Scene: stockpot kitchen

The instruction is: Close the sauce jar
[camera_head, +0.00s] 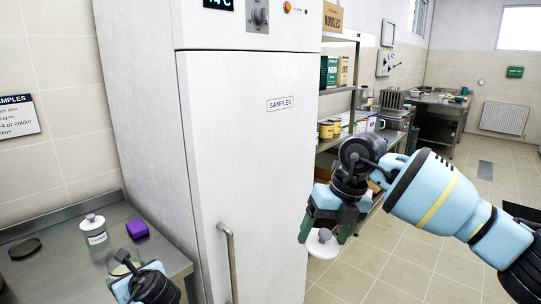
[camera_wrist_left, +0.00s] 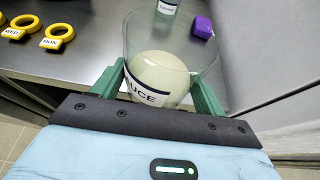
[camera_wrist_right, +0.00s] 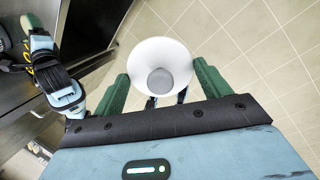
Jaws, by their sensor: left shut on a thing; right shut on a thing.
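The sauce jar (camera_wrist_left: 168,82) is clear, with a label ending in "UCE" and a pale content inside; its top is open in the left wrist view. My left gripper (camera_head: 128,272) is shut on it, fingers on both sides, low at the left in the head view, where the arm partly hides the jar. A round white lid with a grey knob (camera_wrist_right: 160,68) is held between the fingers of my right gripper (camera_wrist_right: 160,88). In the head view this lid (camera_head: 321,244) hangs below the right gripper in front of the fridge's right edge, well apart from the jar.
A steel counter (camera_head: 60,265) at the left carries a closed labelled jar (camera_head: 93,230), a purple block (camera_head: 137,229) and a dark disc (camera_head: 24,248). Yellow ring tags (camera_wrist_left: 58,36) lie on it. A tall white fridge (camera_head: 250,150) stands between the grippers. Open floor lies right.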

